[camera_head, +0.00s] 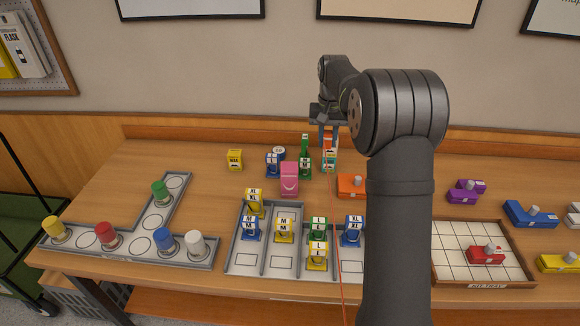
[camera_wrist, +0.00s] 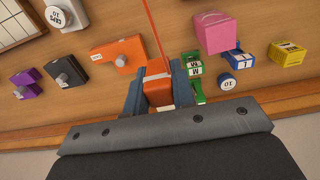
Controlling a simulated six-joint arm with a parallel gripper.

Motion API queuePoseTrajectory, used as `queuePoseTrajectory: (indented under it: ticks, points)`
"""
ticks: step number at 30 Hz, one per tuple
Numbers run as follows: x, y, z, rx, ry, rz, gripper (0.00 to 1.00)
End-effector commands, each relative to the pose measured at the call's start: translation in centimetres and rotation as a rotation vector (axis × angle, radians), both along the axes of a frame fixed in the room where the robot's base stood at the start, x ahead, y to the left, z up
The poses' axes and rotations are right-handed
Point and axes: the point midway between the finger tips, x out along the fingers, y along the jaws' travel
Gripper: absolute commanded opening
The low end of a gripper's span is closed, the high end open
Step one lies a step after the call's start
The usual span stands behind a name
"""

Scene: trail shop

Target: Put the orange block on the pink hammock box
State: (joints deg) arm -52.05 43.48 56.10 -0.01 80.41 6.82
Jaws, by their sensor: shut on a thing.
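My gripper (camera_head: 329,142) is at the back of the table, pointing down, shut on the orange block (camera_wrist: 158,92). In the wrist view, the two blue-grey fingers (camera_wrist: 160,94) press on either side of the block, which has a pale band. In the head view the block is small and partly covered by the fingers; whether it touches the table is hard to tell. The pink hammock box (camera_head: 289,178) stands on the table to the left of and nearer than my gripper, with its top bare. It also shows in the wrist view (camera_wrist: 213,32).
An orange box with a knob (camera_head: 352,185) lies right of the gripper. Green (camera_head: 305,160), blue (camera_head: 273,164) and yellow (camera_head: 235,160) items stand to its left. A sorting tray (camera_head: 233,262) with labelled blocks lies in front. A thin red line crosses both views.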

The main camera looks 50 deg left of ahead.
Motion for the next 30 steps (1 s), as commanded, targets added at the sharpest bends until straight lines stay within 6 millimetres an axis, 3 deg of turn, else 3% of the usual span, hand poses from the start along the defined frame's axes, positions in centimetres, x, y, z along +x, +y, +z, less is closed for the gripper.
queuePoseTrajectory:
  ticks: [4,16,23,30]
  points:
    - [-1.1,1.9,-0.9,-0.001,0.001,-0.001,0.01]
    - [-5.0,9.3,-5.9,-0.001,0.001,-0.003,0.01]
    - [-5.7,10.5,-7.0,0.0,0.0,-0.004,0.01]
    - [-5.7,10.4,-10.2,-0.001,0.001,-0.004,0.01]
